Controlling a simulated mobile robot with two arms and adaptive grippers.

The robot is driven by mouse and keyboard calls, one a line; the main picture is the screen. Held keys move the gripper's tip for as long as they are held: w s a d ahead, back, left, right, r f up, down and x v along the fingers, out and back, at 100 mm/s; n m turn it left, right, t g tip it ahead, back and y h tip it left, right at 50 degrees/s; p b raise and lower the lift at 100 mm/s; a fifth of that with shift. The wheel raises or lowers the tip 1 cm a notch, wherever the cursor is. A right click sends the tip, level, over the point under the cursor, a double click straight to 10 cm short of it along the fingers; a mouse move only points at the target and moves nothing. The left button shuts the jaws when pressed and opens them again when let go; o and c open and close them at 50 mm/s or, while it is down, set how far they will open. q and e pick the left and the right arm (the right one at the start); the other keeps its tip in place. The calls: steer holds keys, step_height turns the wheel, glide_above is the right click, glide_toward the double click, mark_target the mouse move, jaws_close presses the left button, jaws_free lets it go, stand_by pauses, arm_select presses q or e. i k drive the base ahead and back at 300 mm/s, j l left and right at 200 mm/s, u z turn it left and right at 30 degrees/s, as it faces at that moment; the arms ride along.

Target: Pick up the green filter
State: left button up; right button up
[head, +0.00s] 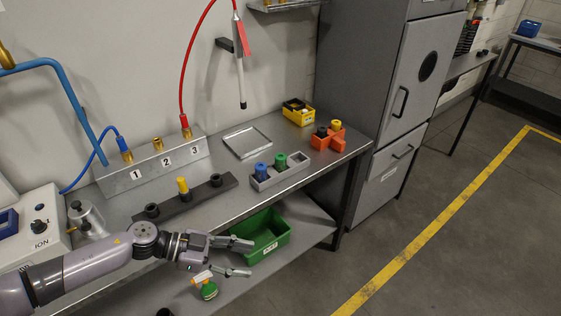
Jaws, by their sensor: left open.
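The green filter (280,161) stands upright in the middle slot of a grey holder (297,174) on the metal bench. A blue filter (261,169) stands in the slot to its left, and the slot on its right looks empty. My left gripper (250,258) is open and empty, its fingers pointing right. In the picture it is below and left of the holder, in front of the bench's front edge, apart from the green filter. My right gripper is not in view.
A black rack (205,193) with a yellow piece lies left of the holder. A green crate (283,237) and a spray bottle (209,290) are on the lower shelf.

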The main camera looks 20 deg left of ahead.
mark_target(280, 159)
steer(key=i+j, duration=0.3)
steer(key=i, duration=0.15)
steer(key=i+j, duration=0.35)
steer(key=i, duration=0.65)
steer(key=i+l, duration=0.1)
